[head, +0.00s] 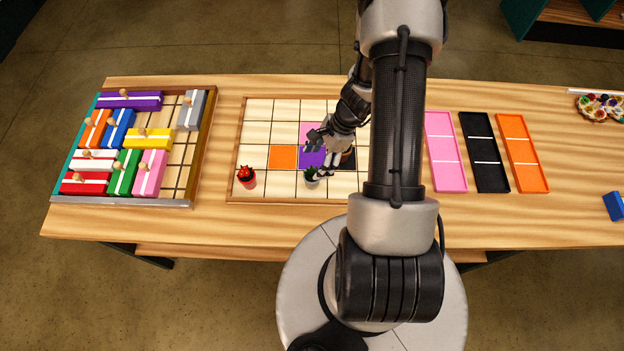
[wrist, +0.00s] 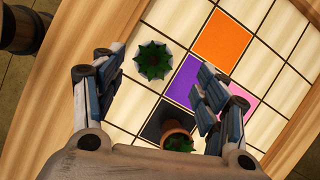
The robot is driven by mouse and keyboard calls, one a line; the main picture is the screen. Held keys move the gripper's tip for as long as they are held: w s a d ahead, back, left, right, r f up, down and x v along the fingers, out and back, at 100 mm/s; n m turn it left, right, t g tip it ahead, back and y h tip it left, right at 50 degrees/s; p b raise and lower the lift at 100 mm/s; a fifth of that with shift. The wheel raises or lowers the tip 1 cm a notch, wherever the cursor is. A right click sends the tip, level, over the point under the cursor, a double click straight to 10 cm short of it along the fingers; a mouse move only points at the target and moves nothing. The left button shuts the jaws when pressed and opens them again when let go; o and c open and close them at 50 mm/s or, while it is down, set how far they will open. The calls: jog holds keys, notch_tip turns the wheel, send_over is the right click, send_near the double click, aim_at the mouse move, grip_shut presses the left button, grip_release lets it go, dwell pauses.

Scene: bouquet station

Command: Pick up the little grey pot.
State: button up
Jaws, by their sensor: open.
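The little grey pot (head: 312,184) with a spiky green plant stands upright near the front edge of the gridded board (head: 259,107). The wrist view shows its plant (wrist: 153,61) from above, on a pale square beside the purple tile (wrist: 182,84). My gripper (head: 317,157) is open and empty above the board. In the wrist view my gripper (wrist: 160,78) has its fingers wide apart, with the grey pot between their lines, closer to the left finger. I cannot tell how high the fingers are above it.
A terracotta pot (wrist: 178,128) stands on the black tile close by. A red plant pot (head: 247,183) stands at the board's front left corner. A tray of coloured blocks (head: 190,200) is at left; pink (head: 441,125), black (head: 479,125) and orange (head: 517,125) trays are at right.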

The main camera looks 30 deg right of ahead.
aim_at(312, 171)
jog(key=x, duration=0.3)
jog(key=b+x, duration=0.1)
jog(key=shift+s+a+f, duration=0.15)
jog(key=shift+s+a, duration=0.05)
jog(key=shift+s, duration=0.15)
jog(key=shift+w+a+f, duration=0.1)
jog(key=shift+a+f, duration=0.1)
jog(key=shift+f, duration=0.25)
jog(key=shift+c, duration=0.3)
grip_shut()
